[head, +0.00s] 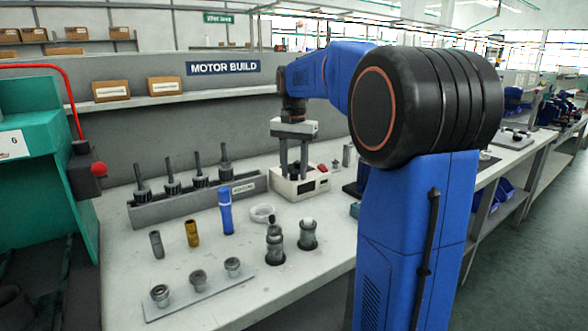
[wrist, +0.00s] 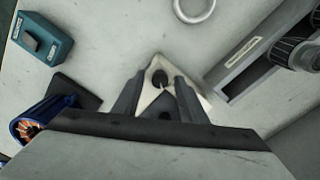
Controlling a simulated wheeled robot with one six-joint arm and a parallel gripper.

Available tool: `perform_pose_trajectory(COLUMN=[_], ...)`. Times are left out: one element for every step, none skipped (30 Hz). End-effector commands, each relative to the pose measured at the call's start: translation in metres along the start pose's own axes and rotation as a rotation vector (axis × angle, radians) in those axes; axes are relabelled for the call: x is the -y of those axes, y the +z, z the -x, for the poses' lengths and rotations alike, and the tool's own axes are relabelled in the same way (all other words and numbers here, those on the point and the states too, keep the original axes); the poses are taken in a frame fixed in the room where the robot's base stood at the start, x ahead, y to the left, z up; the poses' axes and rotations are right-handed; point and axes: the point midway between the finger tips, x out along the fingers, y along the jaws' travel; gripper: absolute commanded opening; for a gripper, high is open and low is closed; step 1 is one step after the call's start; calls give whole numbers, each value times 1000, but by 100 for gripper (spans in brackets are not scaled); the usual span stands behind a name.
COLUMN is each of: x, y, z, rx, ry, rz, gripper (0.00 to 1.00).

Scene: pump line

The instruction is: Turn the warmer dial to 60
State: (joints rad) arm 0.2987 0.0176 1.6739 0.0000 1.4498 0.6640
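The warmer (head: 311,183) is a small cream box with a dark panel on its front, standing on the bench beside the grey rack. My gripper (head: 294,174) points down over it with its two fingers apart. In the wrist view the warmer's cream top (wrist: 148,99) shows between the fingers of my gripper (wrist: 157,82). Dark round parts lie between the fingers there; I cannot tell whether one is the dial. No scale or number is readable, so the dial's setting cannot be told. Whether the fingers touch anything is unclear.
A grey rack (head: 185,207) with several dark shafts stands left of the warmer. A white ring (head: 262,214), a blue cylinder (head: 226,212) and grey fittings stand nearer. In the wrist view a teal box (wrist: 42,40) and a blue motor housing (wrist: 42,116) lie left.

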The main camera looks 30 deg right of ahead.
Motion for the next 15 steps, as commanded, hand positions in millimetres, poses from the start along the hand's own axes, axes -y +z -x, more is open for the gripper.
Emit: perform_pose_trajectory(x=[0,0,0,0,0,0,0,0,0,0,0,0,0,0,0], y=[0,0,0,0,0,0,0,0,0,0,0,0,0,0,0], z=[0,0,0,0,0,0,0,0,0,0,0,0,0,0,0], rx=[0,0,0,0,0,0,0,0,0,0,0,0,0,0,0], ry=[0,0,0,0,0,0,0,0,0,0,0,0,0,0,0], rz=[0,0,0,0,0,0,0,0,0,0,0,1,2,3,7], gripper=[39,39,39,34,27,17,10,3,0,0,0,0,0,0,0])
